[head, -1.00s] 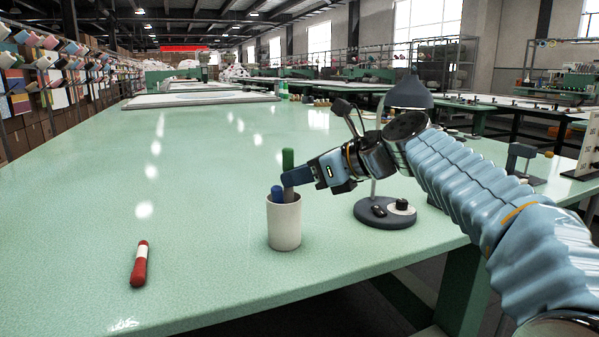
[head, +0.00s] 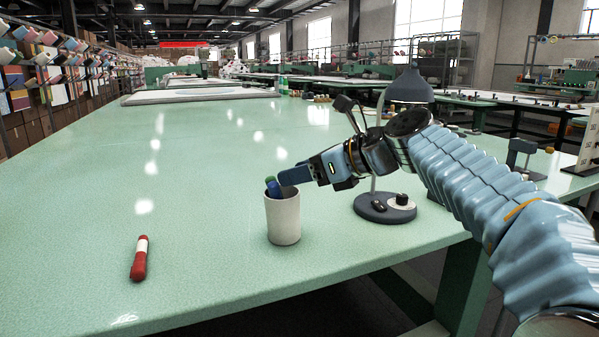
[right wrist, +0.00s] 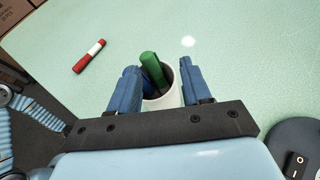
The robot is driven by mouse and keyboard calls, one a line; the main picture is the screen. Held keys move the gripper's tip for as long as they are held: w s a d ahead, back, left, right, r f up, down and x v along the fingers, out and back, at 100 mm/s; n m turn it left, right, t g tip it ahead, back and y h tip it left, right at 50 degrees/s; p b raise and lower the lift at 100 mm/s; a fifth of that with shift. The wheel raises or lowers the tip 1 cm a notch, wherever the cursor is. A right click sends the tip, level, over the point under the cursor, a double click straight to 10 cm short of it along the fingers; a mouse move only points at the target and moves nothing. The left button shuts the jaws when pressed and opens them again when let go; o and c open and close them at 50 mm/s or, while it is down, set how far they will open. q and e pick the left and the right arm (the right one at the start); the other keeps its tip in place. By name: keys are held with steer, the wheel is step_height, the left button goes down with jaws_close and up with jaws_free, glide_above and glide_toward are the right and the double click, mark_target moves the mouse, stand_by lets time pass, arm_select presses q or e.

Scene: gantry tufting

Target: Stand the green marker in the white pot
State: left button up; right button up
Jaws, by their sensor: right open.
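The white pot (head: 283,222) stands upright on the green table. It also shows in the right wrist view (right wrist: 168,98). The green marker (right wrist: 150,66) is in the pot, leaning with its upper end out past the rim; in the head view only a bit of it shows behind the blue marker. The blue marker (head: 273,187) is also in the pot, beside the green one. My right gripper (head: 284,178) is open at the pot's mouth, with its fingers (right wrist: 160,80) apart on either side of the markers. My left gripper is out of view.
A red and white marker (head: 139,259) lies on the table (head: 200,200) left of the pot. A grey desk lamp (head: 384,208) stands close on the right, behind my right wrist. The table's front edge is near the pot. The left of the table is mostly clear.

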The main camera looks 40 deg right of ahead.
steer(key=p+v, duration=0.1)
steer(key=v, duration=1.2)
steer(key=shift+s+r, duration=0.15)
steer(key=shift+s, duration=0.1)
